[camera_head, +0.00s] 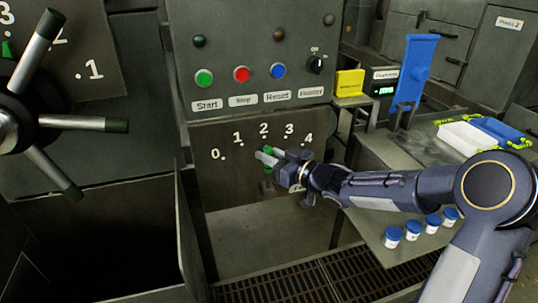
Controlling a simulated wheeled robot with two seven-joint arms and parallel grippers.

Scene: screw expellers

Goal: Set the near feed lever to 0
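The feed lever's dial plate (225,180) sits below the button panel and carries marks 0 to 4 in an arc, with 0 at the left. My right gripper (265,156) is in front of this plate, just below the 2 mark. Small green parts, probably the lever's grip, show at its fingertips. The gripper hides most of the lever, so its exact setting is unclear; it seems to be around 2. I cannot tell whether the fingers are closed on it. My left gripper is not in view.
A large spoked handwheel (10,130) stands at the left before another numbered plate. The button panel (255,50) is above the dial. A floor grate (330,280) lies below.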

